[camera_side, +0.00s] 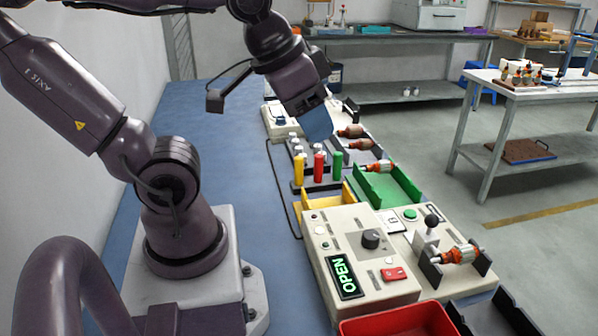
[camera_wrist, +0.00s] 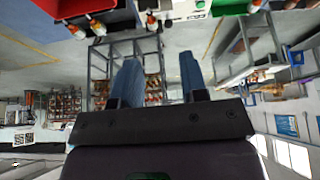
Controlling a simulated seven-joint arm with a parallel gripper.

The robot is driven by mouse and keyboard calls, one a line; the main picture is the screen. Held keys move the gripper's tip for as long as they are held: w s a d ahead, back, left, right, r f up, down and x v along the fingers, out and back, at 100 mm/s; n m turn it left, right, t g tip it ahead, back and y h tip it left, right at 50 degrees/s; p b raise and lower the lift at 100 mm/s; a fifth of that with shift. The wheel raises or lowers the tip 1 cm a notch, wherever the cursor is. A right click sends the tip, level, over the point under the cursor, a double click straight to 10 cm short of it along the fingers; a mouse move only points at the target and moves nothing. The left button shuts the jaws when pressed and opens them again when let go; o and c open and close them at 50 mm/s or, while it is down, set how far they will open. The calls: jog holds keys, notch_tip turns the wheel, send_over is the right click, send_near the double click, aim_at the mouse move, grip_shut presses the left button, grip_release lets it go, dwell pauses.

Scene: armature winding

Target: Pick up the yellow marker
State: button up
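The yellow marker (camera_side: 299,168) stands upright in a dark rack in the side view, at the left of the coloured row. A red marker (camera_side: 319,167) and a green marker (camera_side: 338,166) stand to its right. My gripper (camera_side: 319,125) is above the row, apart from the markers, with its blue fingers seen edge-on. In the wrist view my gripper (camera_wrist: 158,68) has its two blue fingers spread, with only distant background between them. I cannot make out the yellow marker in the wrist view.
White-capped items (camera_side: 295,143) stand just behind the yellow marker. A yellow holder (camera_side: 328,196) and a control box (camera_side: 345,255) reading OPEN are in front. A green tray (camera_side: 392,187) is to the right. Orange-and-metal armatures lie nearby. A red bin (camera_side: 400,322) is at the front.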

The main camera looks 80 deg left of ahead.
jog(key=w+a+f+n+g, duration=0.2)
jog(key=a+f+n, duration=0.1)
jog(key=a, duration=0.4)
jog(key=w+a+f+n+g, duration=0.2)
jog(key=w+a+f+n, duration=0.15)
jog(key=a, duration=0.35)
jog(key=n+g+y, duration=0.1)
jog(key=n, duration=0.8)
send_near(299, 158)
jog(key=shift+s+a+f, duration=0.1)
jog(key=f, duration=0.6)
jog(key=shift+a+f, duration=0.25)
jog(key=shift+a, duration=0.05)
jog(key=shift+w+a+f, duration=0.1)
jog(key=shift+f, duration=0.95)
jog(key=shift+w+a+f, duration=0.15)
jog(key=shift+f, duration=0.9)
jog(key=shift+w+a+f, duration=0.1)
jog(key=shift+f, duration=0.9)
jog(key=shift+c, duration=0.3)
jog(key=c, duration=0.6)
